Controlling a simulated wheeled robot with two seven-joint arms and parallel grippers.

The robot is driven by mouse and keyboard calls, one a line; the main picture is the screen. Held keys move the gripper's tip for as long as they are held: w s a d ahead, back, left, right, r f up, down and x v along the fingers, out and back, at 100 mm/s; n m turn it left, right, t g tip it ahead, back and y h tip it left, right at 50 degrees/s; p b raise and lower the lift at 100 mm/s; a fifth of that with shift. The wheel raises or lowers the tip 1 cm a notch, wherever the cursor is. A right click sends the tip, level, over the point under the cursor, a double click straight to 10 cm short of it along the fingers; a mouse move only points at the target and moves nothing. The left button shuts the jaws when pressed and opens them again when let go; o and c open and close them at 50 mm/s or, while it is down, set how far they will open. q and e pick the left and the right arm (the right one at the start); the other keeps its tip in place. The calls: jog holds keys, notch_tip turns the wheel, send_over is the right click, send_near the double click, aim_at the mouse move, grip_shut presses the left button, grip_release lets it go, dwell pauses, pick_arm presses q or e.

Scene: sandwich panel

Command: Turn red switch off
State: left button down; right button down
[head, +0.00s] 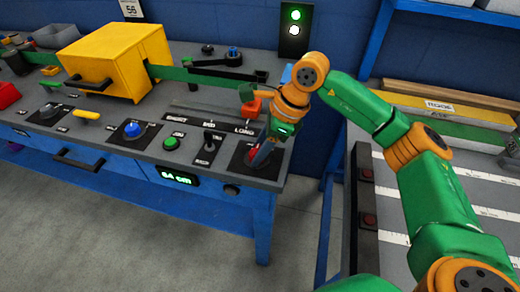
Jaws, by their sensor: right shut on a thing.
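The red switch (252,157) is on a black plate at the right end of the grey panel top. My right arm reaches in from the right, and my right gripper (262,150) points down at the switch. The gripper is shut on the red switch, and its fingers and wrist hide part of it. The exact position of the switch handle is hard to tell. My left gripper is not in view.
Left of the red switch are a black lever (210,139), a green button (171,143) and a blue knob (133,130). A yellow box (116,62) stands behind. A lit signal (296,22) is on the wall. A grey slatted table (465,190) is at right.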

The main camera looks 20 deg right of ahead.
jog(key=n+g, duration=0.1)
jog(key=n, duration=0.2)
jog(key=shift+w+n, duration=0.1)
jog(key=shift+n, duration=0.2)
jog(key=shift+w+n+g+p, duration=0.1)
jog(key=shift+n+g+p, duration=0.55)
jog(key=shift+n, duration=0.85)
jog(key=shift+g, duration=0.25)
jog(key=shift+c, duration=1.9)
grip_release()
jog(key=v, duration=0.7)
